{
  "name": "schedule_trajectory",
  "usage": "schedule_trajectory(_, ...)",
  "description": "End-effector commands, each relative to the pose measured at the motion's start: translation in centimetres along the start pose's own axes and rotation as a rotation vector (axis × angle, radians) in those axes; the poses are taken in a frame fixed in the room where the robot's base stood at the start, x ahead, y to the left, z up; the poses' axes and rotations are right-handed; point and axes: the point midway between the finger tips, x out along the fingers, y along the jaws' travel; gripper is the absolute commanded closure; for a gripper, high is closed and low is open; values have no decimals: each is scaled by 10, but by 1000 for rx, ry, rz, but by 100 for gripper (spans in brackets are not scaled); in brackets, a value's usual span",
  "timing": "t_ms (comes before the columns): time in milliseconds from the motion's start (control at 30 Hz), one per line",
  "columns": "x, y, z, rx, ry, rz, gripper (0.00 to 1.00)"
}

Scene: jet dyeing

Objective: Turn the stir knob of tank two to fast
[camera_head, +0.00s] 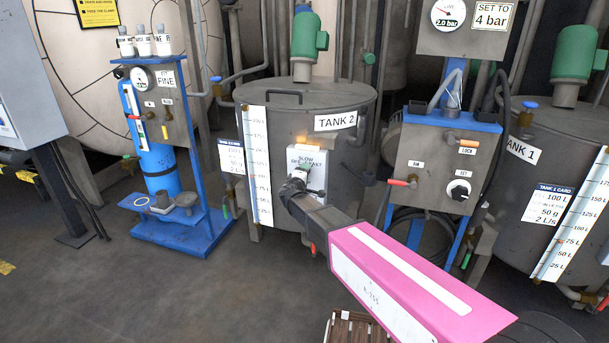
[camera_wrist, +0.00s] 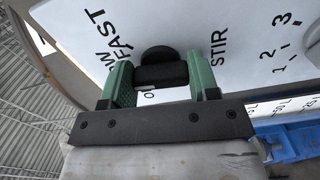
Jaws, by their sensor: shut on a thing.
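Tank two (camera_head: 345,110) is a grey metal tank in the middle of the head view, labelled TANK 2. A pale control plate (camera_head: 316,183) with stir markings sits on its front. The stir knob (camera_wrist: 160,75) is black and lies between my green fingers in the wrist view. My gripper (camera_wrist: 161,82) is shut on the knob, one finger on each side. The words FAST and STIR are readable on the plate (camera_wrist: 265,25); another word is partly cut off. Which mark the knob points to is not clear. In the head view my gripper largely hides the knob.
A level scale (camera_head: 257,165) and a card (camera_head: 231,170) are left of the plate. A blue stand with a FINE panel (camera_head: 175,120) is further left. A valve panel (camera_head: 437,165) with red-handled lever and SET knob stands close on the right, before tank one (camera_head: 560,140).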

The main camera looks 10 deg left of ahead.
Motion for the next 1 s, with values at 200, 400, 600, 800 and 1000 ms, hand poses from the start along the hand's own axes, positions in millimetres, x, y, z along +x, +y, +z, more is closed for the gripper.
schedule_trajectory(200,-1,-2,1,207,-1,-1,68)
schedule_trajectory(400,-1,-3,0,393,-1,-2,68)
schedule_trajectory(600,-1,-4,0,556,-1,-2,68)
schedule_trajectory(800,-1,-4,0,679,-1,-2,68)
schedule_trajectory(1000,-1,-4,0,752,-2,-2,68)
